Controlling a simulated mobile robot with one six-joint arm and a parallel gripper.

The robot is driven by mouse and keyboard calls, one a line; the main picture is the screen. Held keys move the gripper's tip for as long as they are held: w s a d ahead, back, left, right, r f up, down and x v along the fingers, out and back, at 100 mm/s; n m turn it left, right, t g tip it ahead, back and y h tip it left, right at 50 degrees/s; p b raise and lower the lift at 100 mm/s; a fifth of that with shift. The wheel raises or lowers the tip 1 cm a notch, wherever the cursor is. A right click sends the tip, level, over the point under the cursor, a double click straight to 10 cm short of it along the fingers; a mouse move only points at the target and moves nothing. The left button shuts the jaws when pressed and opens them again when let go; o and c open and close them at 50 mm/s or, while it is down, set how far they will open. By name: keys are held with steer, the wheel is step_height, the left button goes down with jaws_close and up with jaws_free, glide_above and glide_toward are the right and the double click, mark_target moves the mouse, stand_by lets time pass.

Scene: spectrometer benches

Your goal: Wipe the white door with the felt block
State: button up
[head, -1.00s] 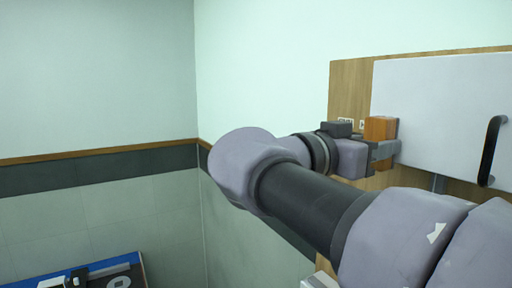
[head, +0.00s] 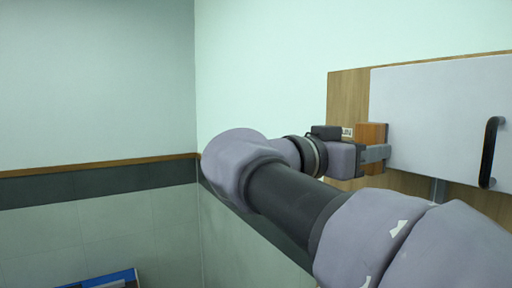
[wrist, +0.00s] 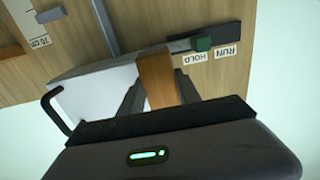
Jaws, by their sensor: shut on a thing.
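The white door (head: 440,120) is a flat panel with a black bar handle (head: 491,152), at the right of the head view. In the wrist view, part of the door (wrist: 98,92) shows at left. My gripper (head: 374,154) is shut on the felt block (head: 371,133), an orange-brown block, at the door's left edge. In the wrist view, the block (wrist: 157,78) stands upright between the two fingers. Whether its face touches the door cannot be told. The gripper body hides part of the door in the wrist view.
A wooden board (head: 346,94) surrounds the door. A green-tipped slider (wrist: 202,43) sits close by the block, with RUN and HOLD labels. A grey bar (wrist: 103,25) runs along the board. A blue-edged thing (head: 126,275) shows at lower left.

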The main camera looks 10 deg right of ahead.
steer(key=shift+s, duration=0.1)
steer(key=shift+v, duration=2.95)
steer(key=shift+p+v, duration=0.55)
steer(key=shift+v, duration=1)
